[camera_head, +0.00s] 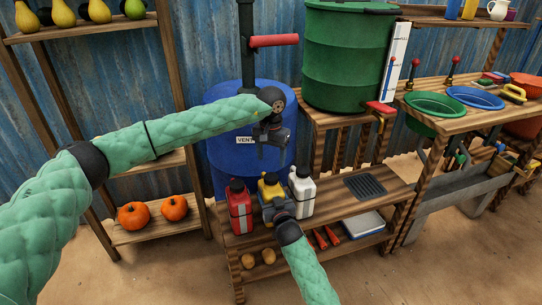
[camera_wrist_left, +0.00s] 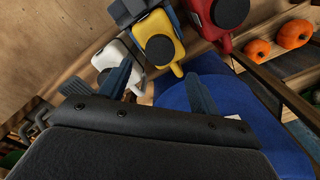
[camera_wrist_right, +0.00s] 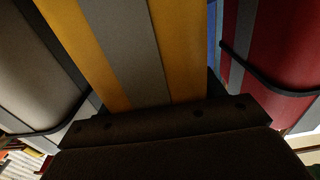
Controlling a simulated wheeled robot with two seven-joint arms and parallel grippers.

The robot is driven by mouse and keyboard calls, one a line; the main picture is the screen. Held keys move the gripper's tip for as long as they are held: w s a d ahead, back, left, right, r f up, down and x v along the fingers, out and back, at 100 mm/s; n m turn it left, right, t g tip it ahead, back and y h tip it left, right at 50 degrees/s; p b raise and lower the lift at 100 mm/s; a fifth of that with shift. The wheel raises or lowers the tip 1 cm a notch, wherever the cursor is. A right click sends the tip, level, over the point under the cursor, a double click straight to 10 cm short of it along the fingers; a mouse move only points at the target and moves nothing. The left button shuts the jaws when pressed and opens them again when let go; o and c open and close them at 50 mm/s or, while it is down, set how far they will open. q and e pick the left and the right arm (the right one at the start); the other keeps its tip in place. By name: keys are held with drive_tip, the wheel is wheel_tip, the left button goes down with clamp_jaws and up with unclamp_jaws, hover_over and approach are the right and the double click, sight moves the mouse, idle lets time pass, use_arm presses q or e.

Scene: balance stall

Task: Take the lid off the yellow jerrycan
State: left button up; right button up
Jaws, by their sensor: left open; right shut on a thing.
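The yellow jerrycan (camera_head: 268,190) with its round black lid (camera_head: 270,178) stands upright on the wooden bench, between a red and a white jerrycan. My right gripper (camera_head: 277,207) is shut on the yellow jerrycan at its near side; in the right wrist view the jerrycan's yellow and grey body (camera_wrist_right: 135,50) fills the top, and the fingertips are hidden. My left gripper (camera_head: 263,155) points down, open and empty, above and behind the jerrycan. In the left wrist view the lid (camera_wrist_left: 160,49) lies ahead of the open fingers (camera_wrist_left: 160,88), apart from them. The lid is on the jerrycan.
The red jerrycan (camera_head: 239,208) and white jerrycan (camera_head: 302,190) stand close on both sides. A blue barrel (camera_head: 222,150) is behind. A dark grate (camera_head: 365,187) lies right on the bench (camera_head: 340,205). Pumpkins (camera_head: 134,215) sit on a shelf at left.

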sight(271, 176)
use_arm(q)
drive_tip(key=shift+f, duration=3.95)
drive_tip(key=c, duration=1)
